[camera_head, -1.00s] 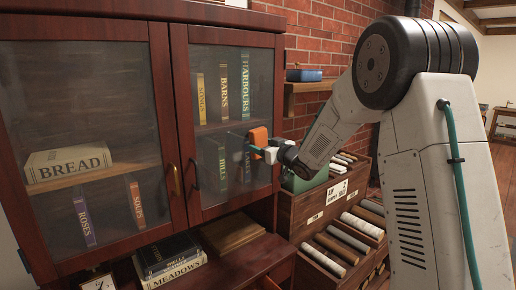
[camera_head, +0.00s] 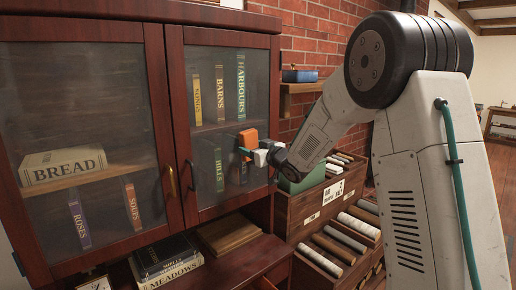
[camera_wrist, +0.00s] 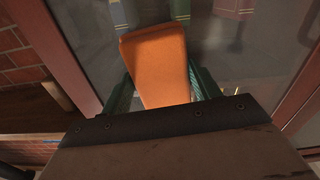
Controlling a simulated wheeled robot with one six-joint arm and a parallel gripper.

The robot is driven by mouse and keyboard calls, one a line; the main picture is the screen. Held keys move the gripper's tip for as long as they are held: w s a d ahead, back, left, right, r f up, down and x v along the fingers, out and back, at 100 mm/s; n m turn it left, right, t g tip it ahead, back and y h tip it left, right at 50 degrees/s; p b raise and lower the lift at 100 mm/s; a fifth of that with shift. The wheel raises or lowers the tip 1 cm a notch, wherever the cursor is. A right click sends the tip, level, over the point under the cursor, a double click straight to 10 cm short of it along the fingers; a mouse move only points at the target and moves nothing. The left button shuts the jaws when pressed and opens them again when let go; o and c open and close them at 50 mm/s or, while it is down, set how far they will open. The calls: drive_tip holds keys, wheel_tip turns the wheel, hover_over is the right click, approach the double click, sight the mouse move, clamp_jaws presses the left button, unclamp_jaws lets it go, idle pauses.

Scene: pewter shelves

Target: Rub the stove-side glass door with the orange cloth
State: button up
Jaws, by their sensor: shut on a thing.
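The orange cloth (camera_head: 247,138) is a small block-like pad held at my gripper (camera_head: 251,152), in front of the right glass door (camera_head: 228,118) of the dark red cabinet. In the wrist view the cloth (camera_wrist: 158,65) sits between the teal fingers (camera_wrist: 157,92), its far end at or very near the glass (camera_wrist: 225,60). I cannot tell for sure whether it touches. The right door is shut and its glass looks hazy. The left glass door (camera_head: 75,120) is also shut.
Books stand behind both panes. Door handles (camera_head: 170,181) sit near the middle frame. A wooden crate of rolls (camera_head: 330,215) stands to the right, by a brick wall (camera_head: 308,40).

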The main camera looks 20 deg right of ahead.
sight(229, 150)
drive_tip(key=shift+s+a, duration=0.4)
drive_tip(key=shift+a, duration=0.8)
drive_tip(key=shift+s+a, duration=0.45)
drive_tip(key=shift+a, duration=0.8)
drive_tip(key=shift+s+a, duration=0.4)
drive_tip(key=shift+a, duration=0.8)
drive_tip(key=v, duration=0.6)
drive_tip(key=shift+v, duration=1.5)
